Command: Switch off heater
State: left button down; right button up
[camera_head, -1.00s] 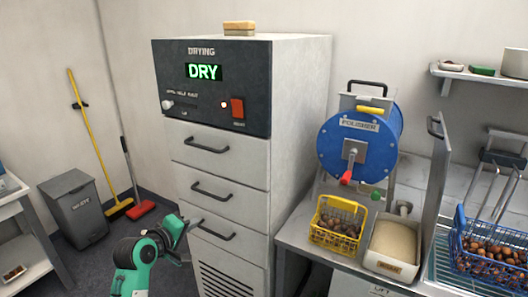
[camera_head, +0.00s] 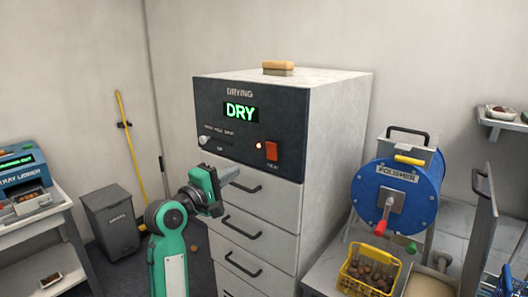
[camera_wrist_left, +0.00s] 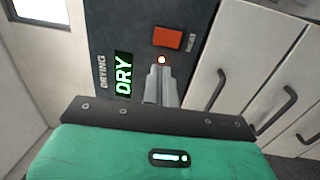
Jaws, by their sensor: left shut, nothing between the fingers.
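The drying cabinet (camera_head: 335,120) stands in the middle of the head view. Its dark panel (camera_head: 228,95) shows a green "DRY" display (camera_head: 240,112), which also shows in the left wrist view (camera_wrist_left: 123,73). The orange-red heat switch (camera_head: 271,150) sits at the panel's lower right, with a small lit lamp (camera_head: 258,146) beside it. My left gripper (camera_head: 232,175) is shut and empty, just below the panel in the head view. In the left wrist view its fingers (camera_wrist_left: 160,76) point toward the lamp (camera_wrist_left: 161,60) and the switch (camera_wrist_left: 167,37), with no visible contact with the switch.
Drawers with dark handles (camera_head: 240,222) lie below the panel. The blue polisher (camera_head: 395,195) and a yellow basket (camera_head: 368,268) stand to the right. A grey bin (camera_head: 112,218), a yellow-handled broom (camera_head: 128,130) and the tray labeler (camera_head: 25,175) are at left. A brush (camera_head: 291,67) lies on top.

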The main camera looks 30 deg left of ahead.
aim_at(270, 147)
pick_arm(q)
jog(key=w+p, duration=0.1)
jog(key=w, duration=0.3)
jog(key=w+r+p, duration=0.1)
jog(key=w+p, duration=0.1)
jog(key=w, duration=0.2)
jog(key=w+d+p, duration=0.1)
jog(key=w, duration=0.3)
jog(key=shift+r+p, duration=0.4)
jog(key=shift+w+f, duration=0.1)
jog(key=shift+w, duration=0.5)
jog(key=shift+w, duration=0.15)
jog(key=shift+p, duration=0.35)
